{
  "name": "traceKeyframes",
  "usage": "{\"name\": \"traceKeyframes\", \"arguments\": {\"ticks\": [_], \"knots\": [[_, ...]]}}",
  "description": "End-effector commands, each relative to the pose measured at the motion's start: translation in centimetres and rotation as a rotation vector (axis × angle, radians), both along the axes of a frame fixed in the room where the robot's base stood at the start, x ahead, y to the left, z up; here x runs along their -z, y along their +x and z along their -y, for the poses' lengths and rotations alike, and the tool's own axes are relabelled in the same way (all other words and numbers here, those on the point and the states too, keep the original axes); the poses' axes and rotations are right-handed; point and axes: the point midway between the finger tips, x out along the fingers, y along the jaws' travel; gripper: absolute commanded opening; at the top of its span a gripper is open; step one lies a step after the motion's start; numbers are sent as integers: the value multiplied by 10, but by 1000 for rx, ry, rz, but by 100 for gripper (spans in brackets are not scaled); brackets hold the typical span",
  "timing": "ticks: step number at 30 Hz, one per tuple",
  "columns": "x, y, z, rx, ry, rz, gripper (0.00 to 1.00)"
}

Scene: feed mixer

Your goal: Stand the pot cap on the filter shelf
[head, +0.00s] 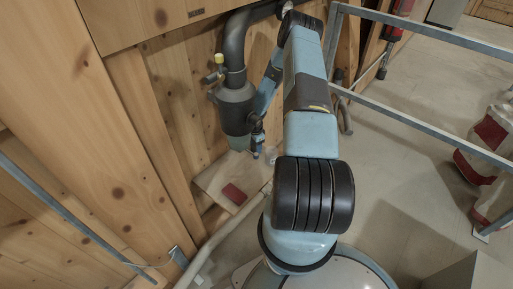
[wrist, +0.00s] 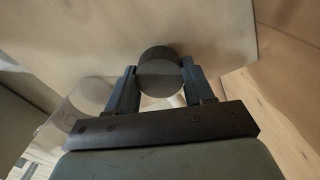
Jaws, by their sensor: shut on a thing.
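The pot cap (wrist: 158,78), a dark grey round piece, sits between the two fingers of my gripper (wrist: 160,88) in the wrist view. The fingers are shut on its sides. In the head view my gripper (head: 257,146) is small, beside the lower end of a dark pot on the pipe, and I cannot make out the cap there. The filter shelf (head: 211,181) is a pale wooden board below the pot, against the wooden wall. My gripper appears above its right part. I cannot tell whether the cap touches the shelf.
A dark red pad (head: 234,194) lies on the shelf. The dark pot (head: 237,108) hangs from a thick pipe (head: 235,45) close to my forearm. A metal rail (head: 425,117) stands to the right, with red and white sacks (head: 490,145) beyond it.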

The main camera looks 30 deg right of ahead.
Motion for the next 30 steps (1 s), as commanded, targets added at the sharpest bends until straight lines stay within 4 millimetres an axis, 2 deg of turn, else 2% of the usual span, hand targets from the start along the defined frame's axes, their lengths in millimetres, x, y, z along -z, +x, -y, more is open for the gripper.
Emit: {"name": "traceKeyframes", "arguments": {"ticks": [3, 11, 12, 19, 30], "knots": [[8, 0, 1, 0, -1, 1, 16], [9, 0, 1, 1, -1, 0, 16], [8, 0, 1, 1, -1, 1, 56], [8, 0, 1, 1, -1, 1, 78], [2, 0, 2, 2, -1, 1, 78]]}}
